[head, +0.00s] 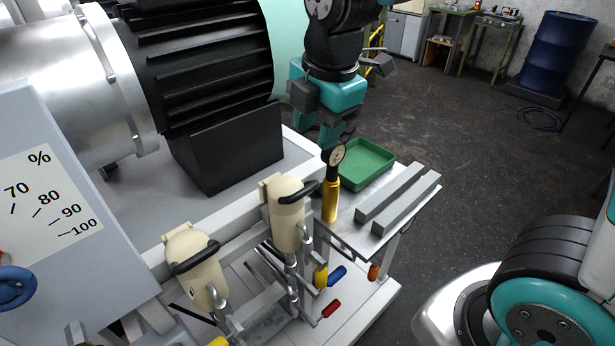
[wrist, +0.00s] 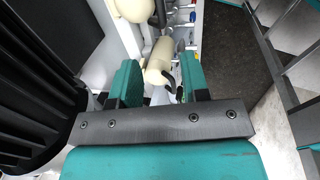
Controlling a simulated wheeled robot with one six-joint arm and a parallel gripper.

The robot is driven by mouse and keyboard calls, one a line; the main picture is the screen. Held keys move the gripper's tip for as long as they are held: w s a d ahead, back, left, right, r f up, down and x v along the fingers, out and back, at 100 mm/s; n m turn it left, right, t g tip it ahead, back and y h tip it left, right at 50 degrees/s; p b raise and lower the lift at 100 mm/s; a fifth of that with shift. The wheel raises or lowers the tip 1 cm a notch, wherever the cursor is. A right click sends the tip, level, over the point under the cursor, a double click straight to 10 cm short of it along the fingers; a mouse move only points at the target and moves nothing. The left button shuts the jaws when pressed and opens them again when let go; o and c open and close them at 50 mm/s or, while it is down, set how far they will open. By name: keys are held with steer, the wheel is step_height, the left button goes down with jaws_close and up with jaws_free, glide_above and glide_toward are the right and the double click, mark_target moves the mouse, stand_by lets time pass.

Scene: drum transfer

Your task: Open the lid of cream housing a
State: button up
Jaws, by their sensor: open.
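Two cream housings stand on pipes at the front of the bench in the head view: a left one (head: 198,272) and a right one (head: 287,222). Each carries a black curved handle, at the left (head: 195,256) and at the right (head: 299,193). I cannot read which one is a. My gripper (head: 322,136) is open and empty, behind and above the right housing, apart from it. In the wrist view, one cream housing (wrist: 160,62) shows between the teal fingers (wrist: 160,72), farther off, and another (wrist: 132,8) at the top edge.
A yellow-handled gauge tool (head: 330,200) stands close to the right housing, below my gripper. A green tray (head: 366,163) and two grey bars (head: 398,202) lie on the bench to the right. A large black finned motor (head: 205,60) fills the back left. The floor at right is partly clear.

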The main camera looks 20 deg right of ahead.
mark_target(305, 188)
steer(key=w+f, duration=0.1)
steer(key=f, duration=0.3)
steer(key=f+p, duration=0.1)
steer(key=f, duration=0.4)
steer(key=w+a+f, duration=0.1)
steer(key=f, duration=0.3)
steer(key=shift+w+f+p, duration=0.3)
steer(key=shift+f, duration=0.05)
steer(key=shift+c, duration=0.3)
steer(key=shift+d, duration=0.15)
jaws_close()
